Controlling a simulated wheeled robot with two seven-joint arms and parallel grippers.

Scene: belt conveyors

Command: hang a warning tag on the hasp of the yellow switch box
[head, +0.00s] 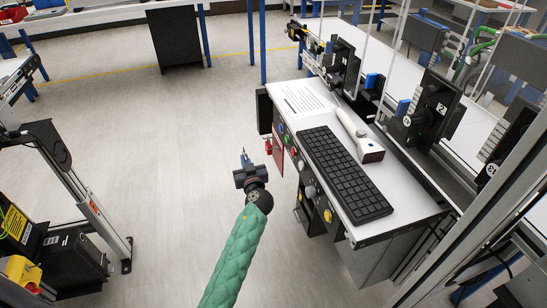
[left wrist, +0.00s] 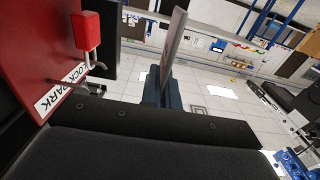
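My left gripper (head: 246,160) is in the middle of the head view, just left of the console's red panel. In the left wrist view its blue fingers (left wrist: 162,92) are closed on a thin flat plate (left wrist: 175,38), seen almost edge-on, which looks like the warning tag; its face and print do not show. A yellow box with a red part (head: 22,272), which looks like the switch box, is at the lower left of the head view, well apart from the gripper. Its hasp is too small to make out. My right gripper is not in view.
The red LOCK PARK panel (left wrist: 38,45) carries a red padlock (left wrist: 87,32) on a hook close beside the gripper. The console (head: 405,208) holds a keyboard (head: 345,172) and scanner (head: 360,140). A dark machine frame (head: 85,205) stands left. Clear floor (head: 165,140) lies between.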

